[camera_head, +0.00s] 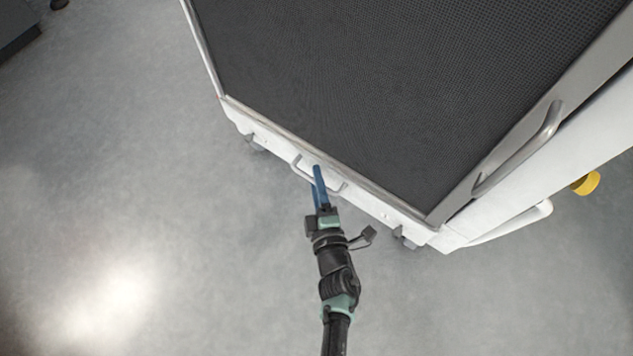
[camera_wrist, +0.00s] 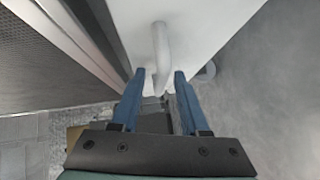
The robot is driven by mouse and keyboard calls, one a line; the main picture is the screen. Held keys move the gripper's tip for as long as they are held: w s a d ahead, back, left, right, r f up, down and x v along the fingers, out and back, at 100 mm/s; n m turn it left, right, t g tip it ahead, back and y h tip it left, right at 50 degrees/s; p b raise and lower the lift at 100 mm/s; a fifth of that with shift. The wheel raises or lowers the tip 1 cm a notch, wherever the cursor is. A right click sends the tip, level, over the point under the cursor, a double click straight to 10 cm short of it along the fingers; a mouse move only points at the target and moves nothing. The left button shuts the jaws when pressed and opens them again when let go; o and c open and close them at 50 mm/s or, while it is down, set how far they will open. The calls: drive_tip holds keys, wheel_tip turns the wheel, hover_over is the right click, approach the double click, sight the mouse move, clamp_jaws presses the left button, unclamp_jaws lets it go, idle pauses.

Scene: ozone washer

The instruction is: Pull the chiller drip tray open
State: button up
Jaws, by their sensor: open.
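The chiller drip tray (camera_head: 368,203) is a low white front along the base of a large cabinet with a dark mesh panel. Its bar handle (camera_head: 300,170) juts from the middle of that front. In the wrist view the pale handle (camera_wrist: 160,48) runs from the white face down toward the gap between my fingers. My gripper (camera_head: 317,170) has two blue fingers and is at the handle. In the wrist view my gripper (camera_wrist: 157,76) is open, with one finger on each side of the handle's line. I cannot tell whether the fingers touch it.
The dark mesh panel (camera_head: 400,90) rises above the tray. A grey side handle (camera_head: 520,150) and a yellow knob (camera_head: 586,183) are at the right. A caster (camera_head: 405,239) shows under the cabinet. The grey floor (camera_head: 150,200) in front is clear.

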drive_tip(key=shift+w, duration=0.1)
clamp_jaws()
idle(1.4)
